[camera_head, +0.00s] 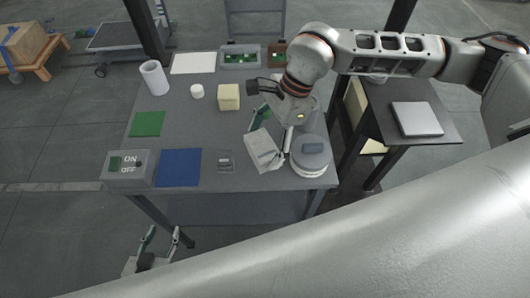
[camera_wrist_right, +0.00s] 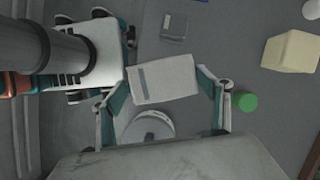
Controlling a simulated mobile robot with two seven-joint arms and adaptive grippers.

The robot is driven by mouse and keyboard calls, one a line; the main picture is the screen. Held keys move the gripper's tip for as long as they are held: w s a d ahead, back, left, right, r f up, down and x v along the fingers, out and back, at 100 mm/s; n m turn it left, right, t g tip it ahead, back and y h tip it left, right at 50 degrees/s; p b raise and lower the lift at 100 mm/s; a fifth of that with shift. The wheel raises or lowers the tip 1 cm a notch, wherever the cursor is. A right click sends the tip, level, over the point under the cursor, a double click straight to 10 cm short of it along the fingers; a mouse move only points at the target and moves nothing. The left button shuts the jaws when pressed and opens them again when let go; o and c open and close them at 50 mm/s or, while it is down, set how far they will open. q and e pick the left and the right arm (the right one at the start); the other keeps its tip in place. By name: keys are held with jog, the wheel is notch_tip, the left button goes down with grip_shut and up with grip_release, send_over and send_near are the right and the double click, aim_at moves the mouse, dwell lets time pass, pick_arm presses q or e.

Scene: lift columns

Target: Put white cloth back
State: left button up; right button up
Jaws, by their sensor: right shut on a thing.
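The white cloth (camera_head: 262,148), a folded block-like piece with a grey stripe, is between the fingers of my right gripper (camera_head: 273,130) near the table's front right. In the right wrist view the cloth (camera_wrist_right: 165,84) spans the gap between the right fingertips (camera_wrist_right: 163,75), which press its two sides. It looks tilted in the head view; I cannot tell whether it touches the table. My left gripper (camera_head: 160,242) is open and empty, low beyond the table's front left edge.
A round white-and-grey piece (camera_head: 312,158) stands right beside the cloth. The grey table (camera_head: 185,110) also carries a yellow block (camera_head: 229,97), a white tube (camera_head: 154,78), a blue mat (camera_head: 179,168), a green mat (camera_head: 147,124) and an ON/OFF box (camera_head: 128,168). A side table (camera_head: 440,131) stands right.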

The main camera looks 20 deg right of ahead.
aim_at(265, 154)
notch_tip(265, 154, down, 5)
jog(key=shift+f, duration=0.4)
jog(key=shift+f, duration=0.2)
jog(key=o, duration=1)
jog(key=shift+r, duration=0.2)
